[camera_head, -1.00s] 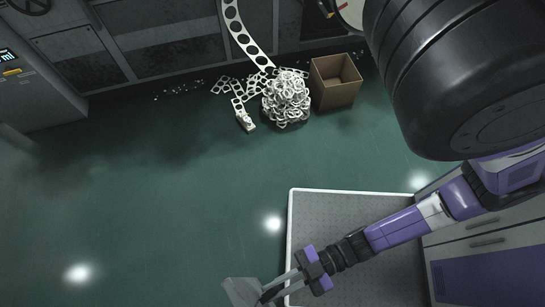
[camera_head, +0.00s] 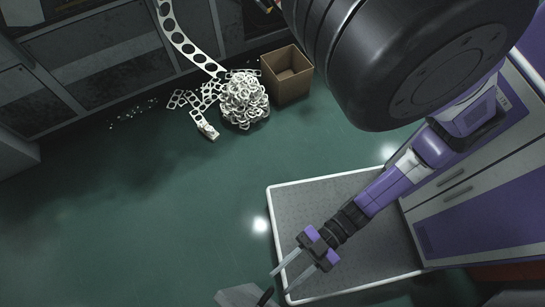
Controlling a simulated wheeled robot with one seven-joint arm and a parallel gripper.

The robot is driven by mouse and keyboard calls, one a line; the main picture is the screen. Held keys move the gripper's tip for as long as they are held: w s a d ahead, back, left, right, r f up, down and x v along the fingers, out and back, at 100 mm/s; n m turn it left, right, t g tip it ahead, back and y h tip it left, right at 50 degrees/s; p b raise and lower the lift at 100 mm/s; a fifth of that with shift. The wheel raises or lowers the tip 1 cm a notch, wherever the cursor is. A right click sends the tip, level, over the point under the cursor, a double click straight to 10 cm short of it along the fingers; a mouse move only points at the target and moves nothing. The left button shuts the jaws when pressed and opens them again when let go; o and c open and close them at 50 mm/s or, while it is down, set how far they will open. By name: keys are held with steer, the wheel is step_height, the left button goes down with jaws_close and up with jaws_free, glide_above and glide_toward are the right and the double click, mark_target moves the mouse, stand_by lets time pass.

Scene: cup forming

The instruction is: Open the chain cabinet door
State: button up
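I cannot tell for sure which unit is the chain cabinet. A grey and purple cabinet (camera_head: 480,215) with bar handles stands at the right, partly behind my arm. Its visible fronts look closed. My gripper (camera_head: 279,283) is at the bottom centre, over the left edge of a grey platform and well left of that cabinet. Its two fingers are spread apart and point down-left. A grey plate-like piece (camera_head: 240,296) with a dark round part shows just past the fingertips, cut off by the frame; I cannot tell if they touch. I see no cabinet handle between the fingers.
The grey, white-edged platform (camera_head: 375,275) lies beside the cabinet. The green floor (camera_head: 130,210) at left is mostly clear.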

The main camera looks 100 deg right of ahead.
steer(key=shift+v, duration=1.65)
